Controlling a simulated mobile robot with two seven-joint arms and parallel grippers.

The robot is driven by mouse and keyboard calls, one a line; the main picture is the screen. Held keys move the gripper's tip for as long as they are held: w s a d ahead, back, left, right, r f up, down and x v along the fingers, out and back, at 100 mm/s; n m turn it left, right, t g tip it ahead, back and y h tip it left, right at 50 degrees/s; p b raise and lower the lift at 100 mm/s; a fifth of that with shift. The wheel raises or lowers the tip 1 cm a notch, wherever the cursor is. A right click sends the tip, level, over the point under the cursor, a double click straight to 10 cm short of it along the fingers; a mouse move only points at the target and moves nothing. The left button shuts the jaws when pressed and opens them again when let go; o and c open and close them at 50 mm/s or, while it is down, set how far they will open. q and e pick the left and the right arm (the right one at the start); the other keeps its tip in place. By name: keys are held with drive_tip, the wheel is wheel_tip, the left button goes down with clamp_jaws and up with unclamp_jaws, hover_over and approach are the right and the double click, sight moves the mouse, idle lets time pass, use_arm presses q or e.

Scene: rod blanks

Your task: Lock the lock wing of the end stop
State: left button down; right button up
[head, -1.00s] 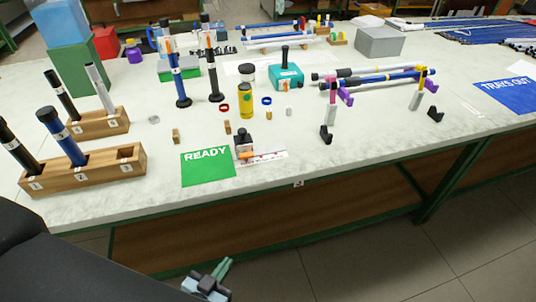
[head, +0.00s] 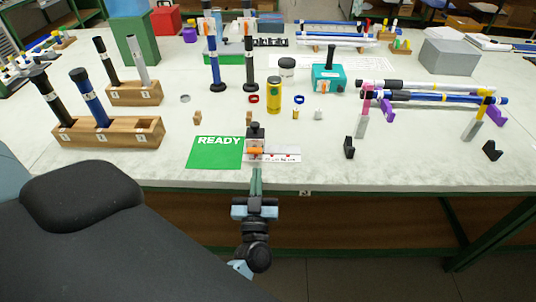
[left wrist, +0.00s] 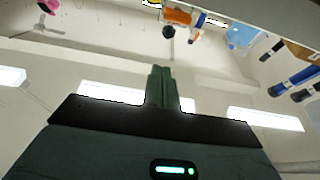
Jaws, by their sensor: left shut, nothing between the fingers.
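The end stop (head: 256,133) is a small dark block with a black knob. It stands at the front edge of the table, on a white marked strip (head: 284,154). Its orange lock wing (head: 255,150) sticks out low at the front; I cannot tell its exact angle. My left gripper (head: 256,173) is shut and empty. Its fingers point toward the end stop from in front of the table edge, apparently just short of it. In the left wrist view the shut fingers (left wrist: 160,80) point up the picture, and an orange piece (left wrist: 178,16) shows at the top. My right gripper is out of view.
A green READY card (head: 215,153) lies left of the end stop. Wooden racks (head: 110,133) with rods stand at the left. A yellow can (head: 274,95) and small pieces stand behind. Rods on supports (head: 425,98) lie to the right. The table front just right of the strip is clear.

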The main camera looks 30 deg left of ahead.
sight(258, 151)
use_arm(q)
drive_tip(key=shift+a, duration=0.15)
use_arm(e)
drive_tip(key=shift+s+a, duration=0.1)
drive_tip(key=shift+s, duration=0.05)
